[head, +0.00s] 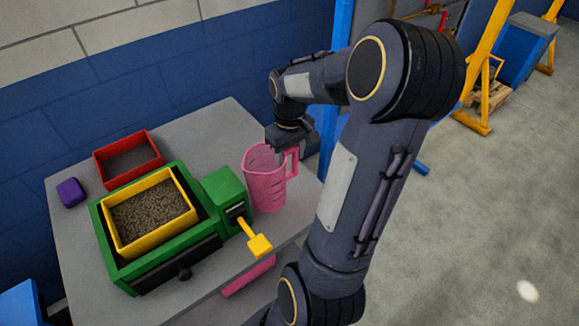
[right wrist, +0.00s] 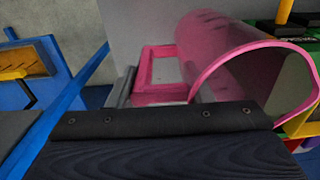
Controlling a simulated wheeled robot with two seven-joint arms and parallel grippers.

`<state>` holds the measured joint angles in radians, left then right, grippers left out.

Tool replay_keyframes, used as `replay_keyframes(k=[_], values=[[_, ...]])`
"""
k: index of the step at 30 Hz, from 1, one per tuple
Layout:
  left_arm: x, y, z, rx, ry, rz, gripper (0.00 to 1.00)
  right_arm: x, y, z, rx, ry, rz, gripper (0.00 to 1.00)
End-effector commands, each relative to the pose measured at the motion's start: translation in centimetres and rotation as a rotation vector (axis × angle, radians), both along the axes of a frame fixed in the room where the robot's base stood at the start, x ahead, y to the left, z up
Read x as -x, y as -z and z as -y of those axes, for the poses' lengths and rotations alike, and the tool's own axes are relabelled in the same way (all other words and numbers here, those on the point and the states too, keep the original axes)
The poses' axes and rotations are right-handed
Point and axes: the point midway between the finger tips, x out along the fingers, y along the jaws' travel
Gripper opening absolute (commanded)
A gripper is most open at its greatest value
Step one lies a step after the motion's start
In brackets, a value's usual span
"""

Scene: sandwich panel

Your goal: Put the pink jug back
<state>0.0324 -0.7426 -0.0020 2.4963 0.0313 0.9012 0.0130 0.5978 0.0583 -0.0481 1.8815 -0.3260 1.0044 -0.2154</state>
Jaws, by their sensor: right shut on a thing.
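The pink jug (head: 265,180) stands upright at the right side of the grey table, beside the green box's right end. Its handle faces right, toward my right gripper (head: 290,143). The right gripper is shut on the jug's handle near the top. In the right wrist view the jug (right wrist: 215,55) lies sideways in the picture, with its handle (right wrist: 160,70) running down to the dark gripper body. The fingertips are mostly hidden there. I cannot tell whether the jug's base touches the table. My left gripper is not in view.
The grey table (head: 215,125) holds a green box (head: 130,275) with a yellow tray (head: 118,243) of brown granules, a yellow lever (head: 257,243), a red tray (head: 103,178) and a purple block (head: 70,192). A pink thing (head: 248,277) shows below the table's front edge. A blue post (head: 341,25) stands behind.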

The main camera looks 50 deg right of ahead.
Motion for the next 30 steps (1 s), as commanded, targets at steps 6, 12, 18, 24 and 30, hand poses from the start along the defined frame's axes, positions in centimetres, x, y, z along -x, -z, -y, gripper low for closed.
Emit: replay_keyframes(k=[6,12,18,24,30], values=[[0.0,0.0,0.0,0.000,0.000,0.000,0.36,0.1,2.9,0.0,-0.002,-0.001,-0.005,0.15],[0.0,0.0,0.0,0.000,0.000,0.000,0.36,0.0,4.6,0.0,0.000,-0.001,-0.001,0.15],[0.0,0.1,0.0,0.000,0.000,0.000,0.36,0.0,4.6,0.0,0.001,-0.001,0.001,0.15],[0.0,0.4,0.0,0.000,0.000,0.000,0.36,0.0,5.0,0.0,0.000,-0.001,0.001,0.50],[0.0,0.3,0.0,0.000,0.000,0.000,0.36,0.0,5.0,0.0,0.000,-0.001,0.000,0.68]])
